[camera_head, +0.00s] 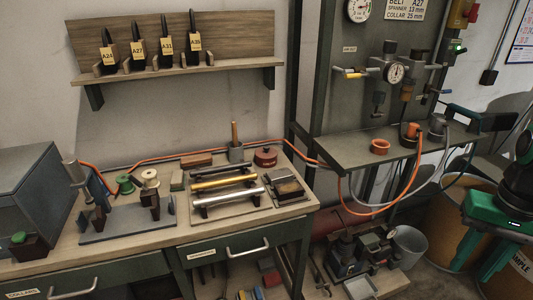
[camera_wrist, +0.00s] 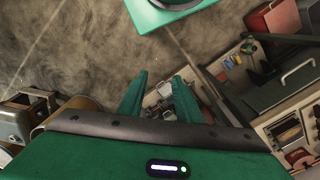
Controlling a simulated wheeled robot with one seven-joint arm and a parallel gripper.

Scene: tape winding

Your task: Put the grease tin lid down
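A dark red round tin with a lid and small knob (camera_head: 265,156), which looks like the grease tin, stands at the back right of the wooden bench. The lid appears to sit on the tin; I cannot see a separate lid elsewhere. A reddish round shape that may be the same tin shows at the lower right of the wrist view (camera_wrist: 299,156). My gripper (camera_wrist: 160,78) has its two green fingers apart with nothing held between them. It is well away from the tin. The head view shows only green and black parts of my arm at the right edge.
The bench (camera_head: 150,240) carries spools, a winding stand, rods on a rack (camera_head: 225,182) and a dark box (camera_head: 285,187).

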